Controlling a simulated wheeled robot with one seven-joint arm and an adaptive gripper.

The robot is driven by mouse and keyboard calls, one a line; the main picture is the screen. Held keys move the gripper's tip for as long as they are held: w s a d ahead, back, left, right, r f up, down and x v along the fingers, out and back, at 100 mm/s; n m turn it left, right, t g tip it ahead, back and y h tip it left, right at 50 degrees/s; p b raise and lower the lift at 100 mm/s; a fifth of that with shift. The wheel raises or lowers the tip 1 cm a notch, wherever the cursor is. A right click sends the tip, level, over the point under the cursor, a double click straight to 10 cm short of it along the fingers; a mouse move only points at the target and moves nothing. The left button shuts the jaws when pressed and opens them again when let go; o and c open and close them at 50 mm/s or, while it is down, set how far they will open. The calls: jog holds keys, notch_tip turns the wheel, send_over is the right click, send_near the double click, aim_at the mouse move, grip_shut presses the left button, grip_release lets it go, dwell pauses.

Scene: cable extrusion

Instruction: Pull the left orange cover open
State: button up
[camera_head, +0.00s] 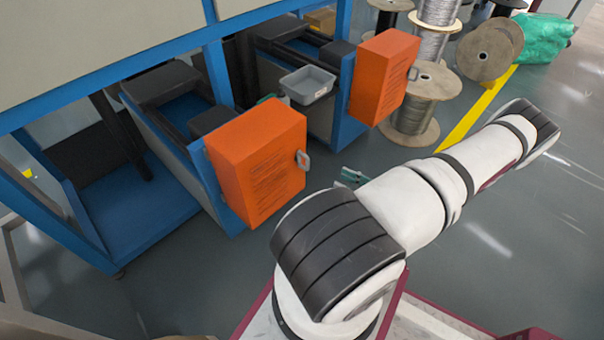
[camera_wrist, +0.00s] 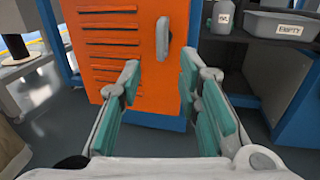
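The left orange cover (camera_head: 250,160) is a box-shaped door on the blue machine frame and appears shut. Its grey handle (camera_head: 303,160) is on the right edge of its front. In the wrist view, the orange cover (camera_wrist: 110,45) fills the upper middle, with dark slots and the upright grey handle (camera_wrist: 163,38). My gripper (camera_wrist: 159,74) is open and empty. Its teal-padded fingers point at the cover, with the handle ahead and slightly above the gap, apart from the fingers. In the head view, my gripper (camera_head: 352,176) is mostly hidden behind my arm, right of the handle.
A second orange cover (camera_head: 384,75) is farther back on the right. A grey tray (camera_head: 307,84) stands between the covers; it also shows in the wrist view (camera_wrist: 281,27), near a grey bottle (camera_wrist: 222,16). Cable spools (camera_head: 422,105) stand behind. The floor in front is clear.

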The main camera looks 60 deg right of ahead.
aim_at(307, 166)
jog(key=w+b, duration=0.1)
jog(key=w, duration=0.5)
jog(key=w+b, duration=0.1)
jog(key=w, duration=0.6)
jog(key=shift+w+d+f+b, duration=0.15)
jog(key=shift+w+d+b, duration=0.05)
jog(key=shift+w+b, duration=0.1)
jog(key=shift+c, duration=0.3)
grip_shut()
